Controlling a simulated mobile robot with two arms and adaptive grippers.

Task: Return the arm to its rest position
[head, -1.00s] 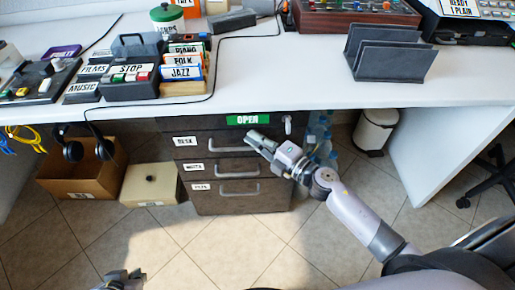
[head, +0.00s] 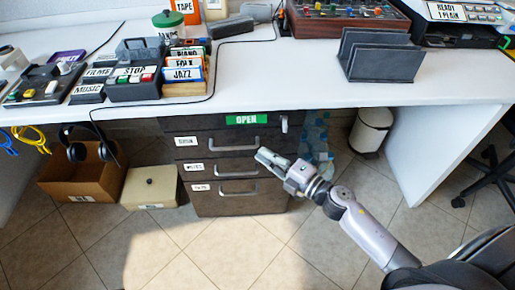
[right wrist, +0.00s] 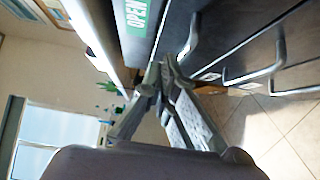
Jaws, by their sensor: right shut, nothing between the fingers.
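My right gripper (head: 266,159) is in front of the dark drawer cabinet (head: 207,150) under the desk, by the right ends of the upper drawer handles. Its fingers are shut with nothing between them. In the right wrist view the closed fingertips (right wrist: 165,75) point toward the drawer fronts, near a handle (right wrist: 190,45); I cannot tell whether they touch it. The drawers look closed. A green OPEN label (head: 246,120) is on the cabinet's top edge. My left gripper is not in view.
The white desk (head: 290,75) carries cassette boxes, a button device (head: 132,83) and a dark file holder (head: 380,55). Below stand a cardboard box (head: 82,178), a beige box (head: 150,187), blue bottles (head: 316,135) and a white bin (head: 371,130). The tiled floor in front is clear.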

